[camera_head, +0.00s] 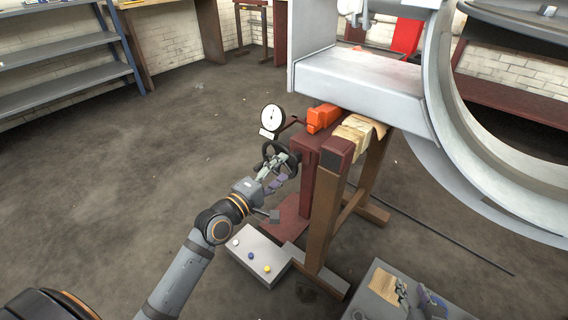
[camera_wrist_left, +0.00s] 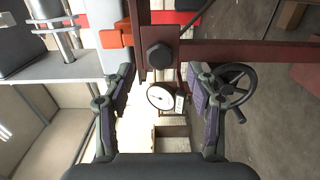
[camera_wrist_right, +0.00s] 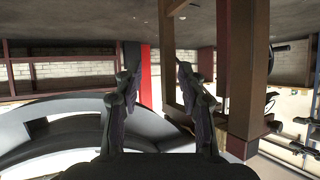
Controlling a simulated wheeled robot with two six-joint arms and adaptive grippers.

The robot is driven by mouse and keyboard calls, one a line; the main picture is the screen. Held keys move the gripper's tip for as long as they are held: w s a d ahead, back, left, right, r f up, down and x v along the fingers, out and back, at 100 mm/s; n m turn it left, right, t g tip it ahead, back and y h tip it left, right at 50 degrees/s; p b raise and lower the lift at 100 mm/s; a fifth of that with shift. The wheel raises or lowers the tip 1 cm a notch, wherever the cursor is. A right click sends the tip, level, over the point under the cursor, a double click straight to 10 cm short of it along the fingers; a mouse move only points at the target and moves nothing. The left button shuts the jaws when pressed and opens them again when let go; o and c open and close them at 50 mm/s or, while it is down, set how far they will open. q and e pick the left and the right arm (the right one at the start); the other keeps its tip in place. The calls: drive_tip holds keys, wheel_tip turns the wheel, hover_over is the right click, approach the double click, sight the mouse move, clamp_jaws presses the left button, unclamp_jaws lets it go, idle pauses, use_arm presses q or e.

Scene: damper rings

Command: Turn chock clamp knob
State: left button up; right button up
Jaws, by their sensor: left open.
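A dark faceted knob (camera_wrist_left: 159,55) sits on the dark red stand in the left wrist view, just beyond and between the fingertips of my left gripper (camera_wrist_left: 160,76). The jaws are open, with nothing visible between them. In the head view my left gripper (camera_head: 279,172) is beside the black handwheel (camera_head: 268,150) and partly hides it; the knob cannot be made out there. The handwheel (camera_wrist_left: 238,88) is right of the right finger in the left wrist view. An orange chock (camera_head: 322,117) lies on top of the stand. My right gripper (camera_wrist_right: 157,68) is open and empty in its wrist view.
A round white gauge (camera_head: 272,114) stands left of the stand. A large grey curved ring (camera_head: 450,110) overhangs at right. A wooden trestle (camera_head: 325,205) is right of the stand. A white box (camera_head: 250,250) with coloured buttons is below. Floor at left is clear.

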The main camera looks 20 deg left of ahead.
use_arm(q)
drive_tip(key=p+v, duration=0.1)
drive_tip(key=v, duration=0.2)
drive_tip(key=shift+s, duration=0.2)
drive_tip(key=shift+a, duration=0.1)
